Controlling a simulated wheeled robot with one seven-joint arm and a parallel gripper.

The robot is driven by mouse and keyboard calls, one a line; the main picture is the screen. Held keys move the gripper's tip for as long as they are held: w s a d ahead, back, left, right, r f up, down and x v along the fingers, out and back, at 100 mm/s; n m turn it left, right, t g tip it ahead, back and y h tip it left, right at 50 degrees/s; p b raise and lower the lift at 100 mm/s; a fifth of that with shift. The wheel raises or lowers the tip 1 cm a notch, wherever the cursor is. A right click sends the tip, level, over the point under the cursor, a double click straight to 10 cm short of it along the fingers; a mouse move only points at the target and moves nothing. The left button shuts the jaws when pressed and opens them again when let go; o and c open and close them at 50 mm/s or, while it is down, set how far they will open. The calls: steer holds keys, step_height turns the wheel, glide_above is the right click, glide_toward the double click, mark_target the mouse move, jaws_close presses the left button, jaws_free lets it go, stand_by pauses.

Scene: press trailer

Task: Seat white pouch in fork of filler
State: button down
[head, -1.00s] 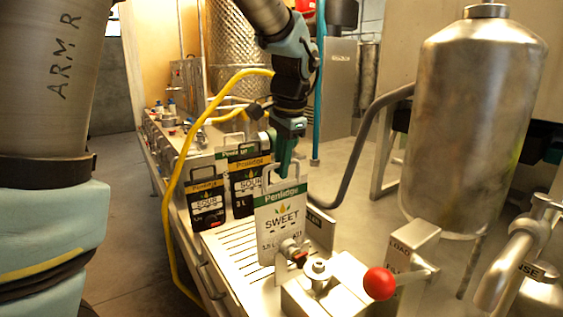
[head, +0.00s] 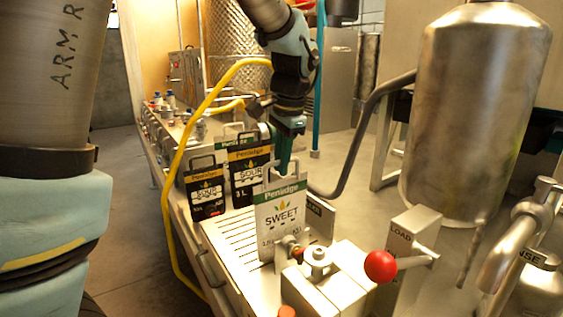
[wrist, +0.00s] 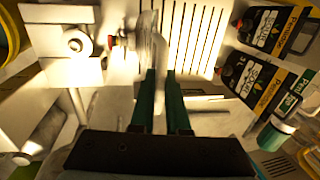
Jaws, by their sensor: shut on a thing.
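The white pouch (head: 279,222), marked SWEET with a green band, hangs upright from my gripper (head: 281,167) in the head view. My gripper is shut on the pouch's top handle. In the wrist view the pouch (wrist: 152,50) is seen edge-on between the green fingers (wrist: 157,98). The filler (head: 330,278), a metal block with a round top knob and a red-ball lever (head: 380,266), stands at the front right. The pouch's lower part is just behind the filler's small spout (head: 294,248). I cannot tell whether the spout touches the pouch or sits in the fork.
Black SOUR pouches (head: 250,173) and another black pouch (head: 205,192) stand at the back left of the slotted drain top (head: 228,238). A yellow hose (head: 171,190) runs along the left edge. A LOAD post (head: 411,255) and a steel tank (head: 470,110) stand right.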

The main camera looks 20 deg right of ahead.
steer(key=shift+f+b, duration=0.3)
steer(key=shift+f, duration=0.3)
steer(key=c, duration=0.8)
jaws_free()
steer(key=shift+c, duration=0.2)
steer(key=shift+r, duration=0.15)
